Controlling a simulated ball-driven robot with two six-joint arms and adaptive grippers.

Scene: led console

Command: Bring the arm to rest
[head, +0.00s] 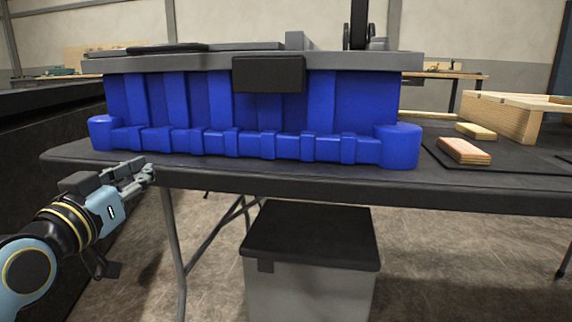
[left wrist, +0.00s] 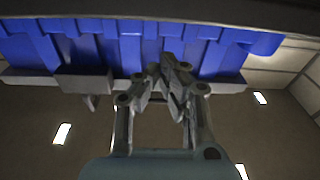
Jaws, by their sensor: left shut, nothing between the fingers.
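My left gripper (head: 146,172) is at the left in the head view, on the light blue arm that comes in from the lower left. It is shut and holds nothing. It is close to the front left edge of the dark table (head: 300,180). The left wrist view shows the shut fingers (left wrist: 168,82) with a large blue console (left wrist: 95,50) beyond them. In the head view the blue console (head: 300,116) stands on the table, with a grey top. I cannot tell whether the gripper touches the table edge. My right gripper is not in view.
A grey bin with a black lid (head: 312,235) stands on the floor under the table. A black panel (head: 269,74) hangs on the console's front. Sponge-like blocks (head: 464,151) and a wooden crate (head: 510,115) are at the right. A dark surface (head: 40,130) lies along the left.

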